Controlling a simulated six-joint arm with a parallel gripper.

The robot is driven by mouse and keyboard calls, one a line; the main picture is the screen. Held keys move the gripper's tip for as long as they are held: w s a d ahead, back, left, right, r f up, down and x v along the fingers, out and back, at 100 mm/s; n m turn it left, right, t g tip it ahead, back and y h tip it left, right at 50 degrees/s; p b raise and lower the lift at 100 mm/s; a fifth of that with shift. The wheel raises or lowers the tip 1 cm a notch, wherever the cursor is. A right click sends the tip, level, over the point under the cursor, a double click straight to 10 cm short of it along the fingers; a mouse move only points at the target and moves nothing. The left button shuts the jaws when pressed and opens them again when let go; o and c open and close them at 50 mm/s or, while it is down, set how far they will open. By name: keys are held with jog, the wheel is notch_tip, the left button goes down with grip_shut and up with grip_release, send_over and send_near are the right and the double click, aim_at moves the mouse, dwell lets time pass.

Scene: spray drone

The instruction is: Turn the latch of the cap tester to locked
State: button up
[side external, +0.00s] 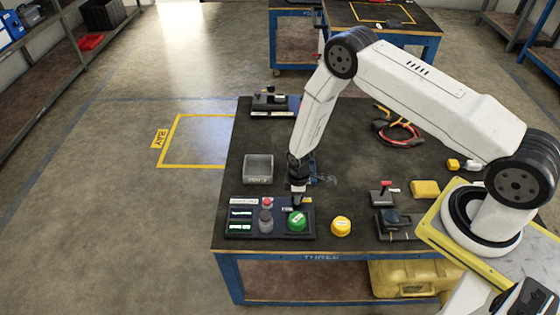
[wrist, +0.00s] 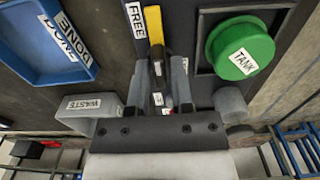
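The cap tester (side external: 243,221) is a dark panel at the table's front edge, with lit displays and a red-topped post. A green cap marked TANK (side external: 297,221) sits on its right side; it also shows in the wrist view (wrist: 240,48). The yellow latch (wrist: 154,24) lies beside a FREE label (wrist: 136,20) in the wrist view. My gripper (side external: 299,202) points down just behind the green cap. In the wrist view its two grey fingers (wrist: 159,75) stand apart, with the latch's line running into the gap. Contact with the latch cannot be told.
A grey WASTE box (side external: 258,168) stands behind the tester. A blue DONE tray (wrist: 52,40) shows at the wrist view's upper left. A yellow cap (side external: 341,226) is right of the tester. A red-handled device (side external: 384,192) and a yellow block (side external: 426,188) are further right.

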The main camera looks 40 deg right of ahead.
grip_shut()
jog(key=shift+m, duration=0.5)
jog(key=m, duration=0.2)
jog(key=shift+m, duration=0.3)
jog(key=m, duration=0.4)
jog(key=shift+m, duration=0.3)
jog(key=m, duration=0.9)
jog(key=shift+m, duration=0.3)
